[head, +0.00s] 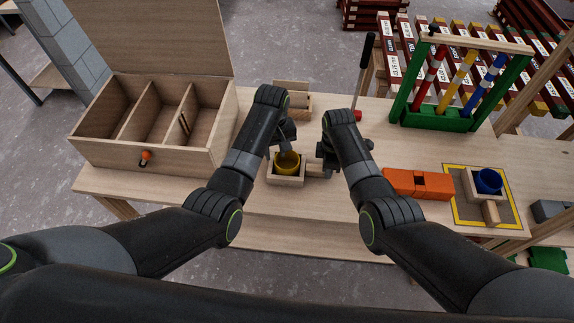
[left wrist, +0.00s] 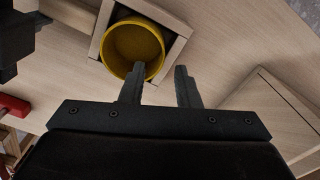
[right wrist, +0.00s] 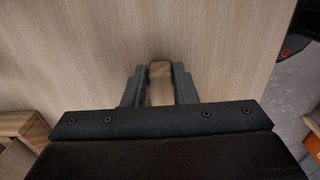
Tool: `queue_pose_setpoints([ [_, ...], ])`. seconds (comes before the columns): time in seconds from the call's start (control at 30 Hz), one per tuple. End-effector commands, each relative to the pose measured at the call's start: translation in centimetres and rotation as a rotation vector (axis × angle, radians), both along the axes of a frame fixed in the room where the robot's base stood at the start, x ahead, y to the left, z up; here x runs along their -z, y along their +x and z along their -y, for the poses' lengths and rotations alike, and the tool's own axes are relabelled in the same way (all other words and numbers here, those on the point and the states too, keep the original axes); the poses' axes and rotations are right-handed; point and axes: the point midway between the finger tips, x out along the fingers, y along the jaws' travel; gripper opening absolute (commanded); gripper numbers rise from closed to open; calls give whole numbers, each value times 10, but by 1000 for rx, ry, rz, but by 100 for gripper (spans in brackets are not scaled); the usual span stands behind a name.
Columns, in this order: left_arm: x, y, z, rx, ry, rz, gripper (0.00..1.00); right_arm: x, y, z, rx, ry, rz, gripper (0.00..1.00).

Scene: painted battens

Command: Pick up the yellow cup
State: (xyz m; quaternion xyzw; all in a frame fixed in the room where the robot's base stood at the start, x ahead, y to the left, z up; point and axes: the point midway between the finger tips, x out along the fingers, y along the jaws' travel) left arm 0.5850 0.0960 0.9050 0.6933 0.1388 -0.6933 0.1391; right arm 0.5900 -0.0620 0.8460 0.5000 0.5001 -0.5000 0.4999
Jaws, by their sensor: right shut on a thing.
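The yellow cup (head: 287,162) stands in a small square wooden holder (head: 286,181) on the table; it also shows in the left wrist view (left wrist: 135,48). My left gripper (head: 284,149) is above the cup. In the left wrist view its fingers (left wrist: 160,85) are apart with nothing between them, and one fingertip overlaps the cup's rim; I cannot tell whether it touches. My right gripper (head: 322,165) is shut on the holder's wooden handle (right wrist: 160,85), to the right of the cup. The cup's far rim is partly hidden in the head view.
An open compartment box (head: 190,158) stands at left. Behind are a small wooden box (head: 295,108) and a green rack (head: 440,119). The table's front strip is clear.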

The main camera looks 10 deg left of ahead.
Motion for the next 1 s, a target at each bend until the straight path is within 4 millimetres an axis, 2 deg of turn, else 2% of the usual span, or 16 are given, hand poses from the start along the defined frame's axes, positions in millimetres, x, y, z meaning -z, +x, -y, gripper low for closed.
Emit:
queue_pose_setpoints([
  [0.03,10,-3,0,0,0,-5,29,0,0,0,0,0,0,0],
  [0.2,26,-2,1,0,1,-1,29,0,0,0,0,0,0,0],
  [0.47,30,-2,0,0,1,0,29,0,0,0,0,0,0,0],
  [0.57,30,-2,0,0,1,0,20,0,0,0,0,0,0,0],
  [0.7,30,-2,0,0,1,0,2,0,0,0,0,0,0,0],
  [1.0,29,-1,0,0,0,1,0,0,0,0,0,0,0,0],
])
